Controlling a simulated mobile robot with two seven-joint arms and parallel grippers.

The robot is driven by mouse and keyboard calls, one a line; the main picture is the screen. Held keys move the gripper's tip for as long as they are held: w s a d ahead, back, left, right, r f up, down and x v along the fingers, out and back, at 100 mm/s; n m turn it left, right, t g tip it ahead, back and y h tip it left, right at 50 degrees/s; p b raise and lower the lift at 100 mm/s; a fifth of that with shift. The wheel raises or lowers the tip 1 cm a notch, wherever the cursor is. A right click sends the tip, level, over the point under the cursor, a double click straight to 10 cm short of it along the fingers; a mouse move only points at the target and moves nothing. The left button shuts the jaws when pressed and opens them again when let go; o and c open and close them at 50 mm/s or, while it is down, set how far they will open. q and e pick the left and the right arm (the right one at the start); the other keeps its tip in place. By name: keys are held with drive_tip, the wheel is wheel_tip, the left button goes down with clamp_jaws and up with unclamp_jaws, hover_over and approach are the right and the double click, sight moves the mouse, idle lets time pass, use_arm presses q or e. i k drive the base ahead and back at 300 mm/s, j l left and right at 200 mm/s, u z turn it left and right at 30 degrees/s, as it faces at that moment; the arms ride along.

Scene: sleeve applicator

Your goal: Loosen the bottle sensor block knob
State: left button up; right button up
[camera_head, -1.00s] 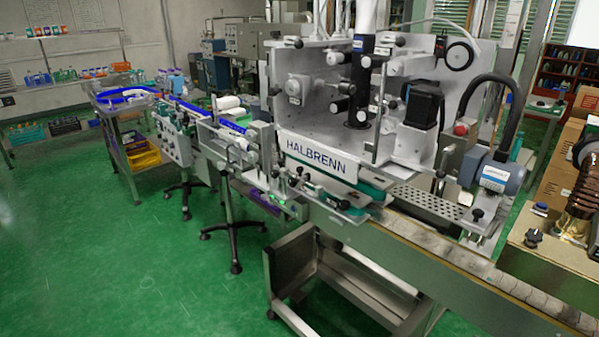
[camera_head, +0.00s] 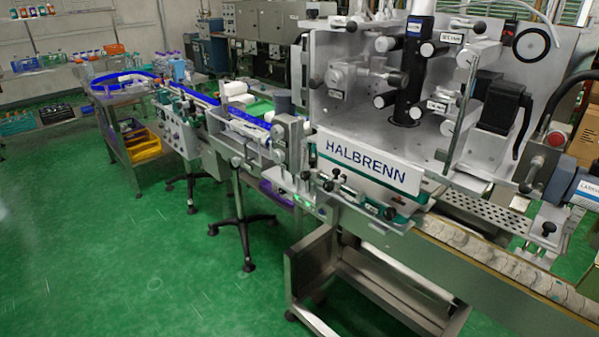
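The sleeve applicator (camera_head: 372,164) with the HALBRENN label stands right of centre. On its front, below and left of the label, is a cluster of small blocks and black knobs (camera_head: 328,184) beside the conveyor. Another black knob (camera_head: 390,213) sits lower right of it. I cannot tell which of these is the bottle sensor block knob, as they are too small. Neither of my grippers is in view.
The conveyor (camera_head: 480,250) runs from lower right to back left. A steel bin-like stand (camera_head: 375,285) is below it. A black-footed support leg (camera_head: 245,240) stands on the green floor (camera_head: 110,260). Open floor lies at left and front.

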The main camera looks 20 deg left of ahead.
sight(304, 175)
drive_tip(key=i+j, duration=0.15)
drive_tip(key=j, duration=0.4)
drive_tip(key=i+j+z, duration=0.1)
drive_tip(key=j, duration=0.4)
drive_tip(key=i+j, duration=0.15)
drive_tip(key=j, duration=0.4)
drive_tip(key=i+j+z, duration=0.15)
drive_tip(key=j, duration=0.4)
drive_tip(key=i+j, duration=0.1)
drive_tip(key=j, duration=0.45)
